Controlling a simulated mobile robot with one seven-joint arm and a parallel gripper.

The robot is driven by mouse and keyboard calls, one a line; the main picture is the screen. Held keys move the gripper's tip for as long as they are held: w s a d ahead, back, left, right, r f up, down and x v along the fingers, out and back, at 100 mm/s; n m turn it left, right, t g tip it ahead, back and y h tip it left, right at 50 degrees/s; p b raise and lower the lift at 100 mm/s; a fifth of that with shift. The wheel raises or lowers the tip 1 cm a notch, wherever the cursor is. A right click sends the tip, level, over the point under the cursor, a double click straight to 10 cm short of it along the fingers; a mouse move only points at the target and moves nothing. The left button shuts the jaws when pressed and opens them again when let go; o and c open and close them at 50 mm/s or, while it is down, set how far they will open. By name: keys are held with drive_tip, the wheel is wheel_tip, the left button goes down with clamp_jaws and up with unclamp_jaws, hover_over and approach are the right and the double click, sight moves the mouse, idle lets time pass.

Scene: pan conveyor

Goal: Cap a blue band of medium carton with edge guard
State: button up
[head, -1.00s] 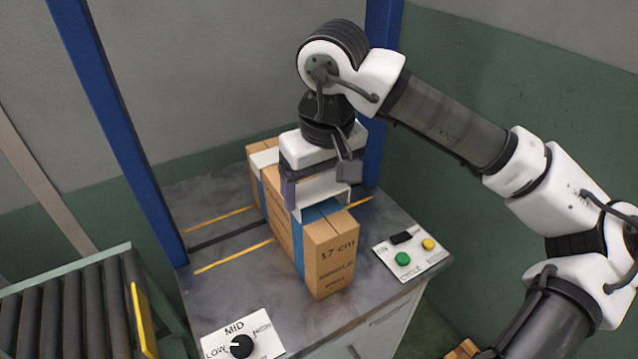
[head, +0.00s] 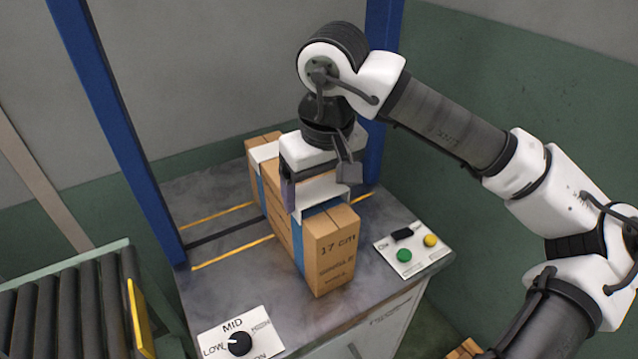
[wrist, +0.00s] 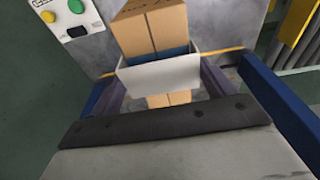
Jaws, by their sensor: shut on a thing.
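The carton (head: 331,262) stands on the grey table with "17 cm" on its near end. A blue band (head: 298,243) wraps its near part; it also shows in the wrist view (wrist: 172,53). My gripper (head: 318,184) is shut on a white edge guard (head: 322,190), low over the carton's top by this band. The guard also shows between the fingers in the wrist view (wrist: 160,76). I cannot tell whether it touches the carton. Another white edge guard (head: 264,153) sits on the far band, whose blue shows below it. My gripper hides the top between them.
A dial panel (head: 243,338) lies at the table's front left, and a button panel (head: 412,250) at its right. Blue posts (head: 122,135) flank the table. A roller conveyor (head: 70,305) is at lower left. The table left of the carton is clear.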

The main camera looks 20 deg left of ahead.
drive_tip(key=shift+f+b, duration=1.05)
drive_tip(key=shift+f, duration=0.2)
drive_tip(key=o, duration=0.9)
drive_tip(key=shift+c, duration=0.2)
drive_tip(key=shift+r, duration=0.15)
wheel_tip(320, 180, up, 14)
drive_tip(key=s+d, duration=0.1)
drive_tip(key=shift+s+d+f, duration=0.15)
drive_tip(key=shift+d+f, duration=0.1)
drive_tip(key=shift+d, duration=0.1)
